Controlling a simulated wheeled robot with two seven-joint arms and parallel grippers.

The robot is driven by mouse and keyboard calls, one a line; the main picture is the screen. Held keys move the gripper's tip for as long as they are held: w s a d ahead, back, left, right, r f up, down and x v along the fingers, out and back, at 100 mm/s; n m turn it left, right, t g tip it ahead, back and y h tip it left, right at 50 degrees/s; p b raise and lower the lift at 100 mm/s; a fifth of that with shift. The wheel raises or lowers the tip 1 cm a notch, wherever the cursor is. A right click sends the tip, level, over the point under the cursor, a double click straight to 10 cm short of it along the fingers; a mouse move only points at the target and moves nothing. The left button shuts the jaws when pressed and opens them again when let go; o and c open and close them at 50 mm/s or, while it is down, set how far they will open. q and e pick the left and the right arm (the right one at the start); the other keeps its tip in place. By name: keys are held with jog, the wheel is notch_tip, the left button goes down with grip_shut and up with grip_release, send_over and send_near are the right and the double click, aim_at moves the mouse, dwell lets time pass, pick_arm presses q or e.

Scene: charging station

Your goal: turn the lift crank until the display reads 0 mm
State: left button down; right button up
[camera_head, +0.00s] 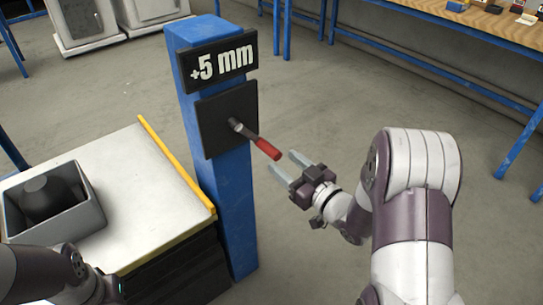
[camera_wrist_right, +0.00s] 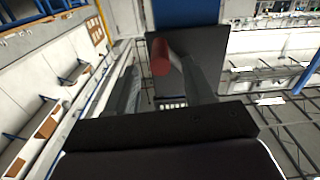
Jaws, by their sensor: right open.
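The lift crank (camera_head: 255,139) sticks out from a dark plate on a blue post, with a grey arm and a red handle pointing down to the right. The display (camera_head: 220,62) above it reads +5 mm. My right gripper (camera_head: 283,166) is open and empty, with its fingertips just beyond the free end of the red handle. In the right wrist view the red handle (camera_wrist_right: 161,58) shows ahead between the two fingers; I cannot tell whether they touch it. My left arm shows at the lower left, but its gripper fingers are out of view.
The blue post (camera_head: 229,190) stands beside a white-topped table (camera_head: 133,165) with a yellow edge strip. A grey bin (camera_head: 88,226) holding a dark round object sits on it. A workbench (camera_head: 470,22) stands at the upper right. The floor right of the post is clear.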

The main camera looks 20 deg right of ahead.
aim_at(271, 152)
jog(key=b+x, duration=0.1)
jog(key=x, duration=0.5)
grip_shut()
jog(key=shift+a, duration=0.1)
jog(key=a+m+p, duration=0.1)
jog(key=a+f+m+p, duration=0.1)
jog(key=m, duration=0.1)
jog(key=shift+s+f+m, duration=0.15)
jog(key=shift+s+m, duration=0.15)
jog(key=shift+s, duration=0.1)
